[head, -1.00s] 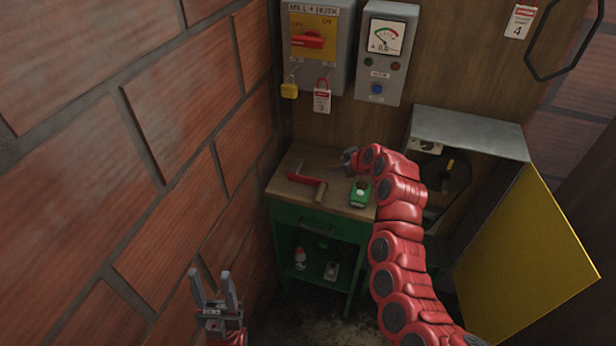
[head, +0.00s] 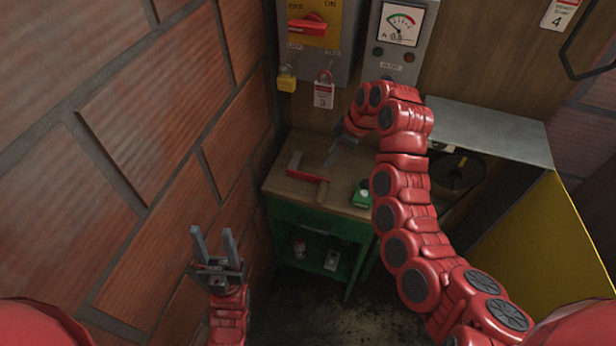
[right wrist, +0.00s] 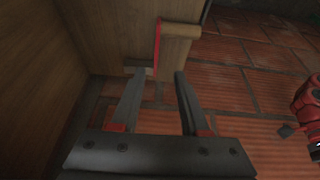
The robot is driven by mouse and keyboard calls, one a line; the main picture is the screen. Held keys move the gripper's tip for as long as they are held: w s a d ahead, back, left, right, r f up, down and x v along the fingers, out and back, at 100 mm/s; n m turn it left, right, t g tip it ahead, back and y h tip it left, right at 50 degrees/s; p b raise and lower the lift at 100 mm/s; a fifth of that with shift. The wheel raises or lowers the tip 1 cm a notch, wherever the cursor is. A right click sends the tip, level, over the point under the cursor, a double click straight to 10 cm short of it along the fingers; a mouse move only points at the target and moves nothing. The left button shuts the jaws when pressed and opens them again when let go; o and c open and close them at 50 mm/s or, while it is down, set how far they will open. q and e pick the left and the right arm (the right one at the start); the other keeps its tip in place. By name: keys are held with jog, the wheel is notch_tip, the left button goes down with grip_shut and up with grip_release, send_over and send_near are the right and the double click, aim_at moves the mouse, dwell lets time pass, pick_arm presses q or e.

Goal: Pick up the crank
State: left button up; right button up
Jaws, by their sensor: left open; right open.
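The crank (head: 305,176) lies on the wooden top of a green workbench. It has a flat red arm and a wooden handle at one end. It also shows in the right wrist view (right wrist: 157,48), in front of the fingers. My right gripper (head: 332,163) is open and empty, just above and to the right of the crank in the head view. In the wrist view its fingers point towards the crank, one tip near its far end; contact cannot be told. My left gripper (head: 213,234) is open and empty, left of the bench near the brick wall.
A small green object (head: 361,194) sits on the bench top (head: 283,185) right of the crank. The brick wall (head: 150,120) closes off the left. Switch and meter boxes hang above. A yellow door (head: 540,240) stands open at right.

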jog(key=b, duration=0.4)
send_near(309, 176)
notch_tip(309, 176, down, 3)
jog(key=shift+w, duration=0.1)
jog(key=shift+w+a+f+p, duration=0.25)
jog(key=shift+f+p, duration=0.3)
jog(key=shift+p, duration=0.6)
jog(key=shift+a+f, duration=0.1)
jog(key=shift+f, duration=0.05)
jog(key=shift+w+a+f+p, duration=0.15)
jog(key=shift+a+f+p, duration=0.45)
jog(key=shift+p, duration=0.4)
jog(key=shift+p+x, duration=0.5)
jog(key=shift+x, duration=1.35)
jog(key=shift+w, duration=0.15)
grip_shut()
